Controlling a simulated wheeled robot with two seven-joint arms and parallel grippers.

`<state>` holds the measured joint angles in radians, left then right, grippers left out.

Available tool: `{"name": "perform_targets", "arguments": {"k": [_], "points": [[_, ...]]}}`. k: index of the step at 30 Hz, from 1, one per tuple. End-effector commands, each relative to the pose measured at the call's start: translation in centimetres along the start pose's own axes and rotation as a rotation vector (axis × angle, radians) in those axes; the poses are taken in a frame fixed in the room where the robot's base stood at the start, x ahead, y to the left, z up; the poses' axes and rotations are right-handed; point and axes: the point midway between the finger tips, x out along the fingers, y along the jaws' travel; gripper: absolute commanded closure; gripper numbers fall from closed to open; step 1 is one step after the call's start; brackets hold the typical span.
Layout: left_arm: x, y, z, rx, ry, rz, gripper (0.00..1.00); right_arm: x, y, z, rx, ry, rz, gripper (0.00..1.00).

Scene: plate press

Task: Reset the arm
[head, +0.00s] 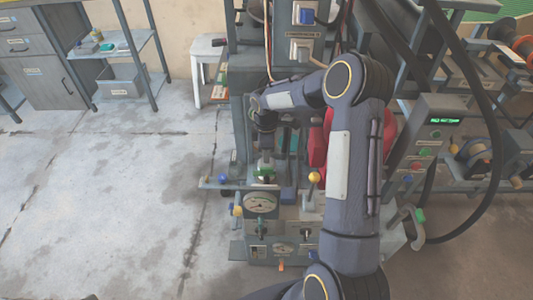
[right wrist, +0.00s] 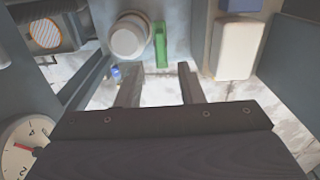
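My right arm reaches up from the bottom of the head view and bends left over the plate press (head: 310,255). My right gripper (head: 265,150) hangs at the press front and is small and partly dark there. In the right wrist view its two fingers (right wrist: 160,85) stand apart with nothing between them. A pale round knob or cylinder (right wrist: 128,38) and a green bar (right wrist: 160,45) lie beyond the fingertips, apart from them. My left gripper does not show.
A gauge (head: 260,203) and a yellow-knobbed lever (head: 314,178) are on the press front. A control box with a green display (head: 441,121) stands right, beside a thick black hose (head: 490,160). A white stool (head: 207,50) stands behind. The floor at left is clear.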

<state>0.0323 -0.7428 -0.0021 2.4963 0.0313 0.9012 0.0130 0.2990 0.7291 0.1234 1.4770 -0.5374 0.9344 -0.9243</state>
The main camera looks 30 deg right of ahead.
Motion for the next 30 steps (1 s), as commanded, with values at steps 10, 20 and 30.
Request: {"name": "perform_targets", "arguments": {"k": [10,20,30], "points": [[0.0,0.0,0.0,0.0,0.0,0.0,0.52,0.0,0.0,0.0,0.0,0.0,0.0,0.65],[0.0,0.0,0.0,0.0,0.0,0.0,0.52,-0.3,-0.1,0.0,0.007,0.002,0.003,0.65],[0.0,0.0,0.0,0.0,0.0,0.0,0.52,-12.5,-7.6,2.0,0.357,0.138,0.074,0.65]]}}
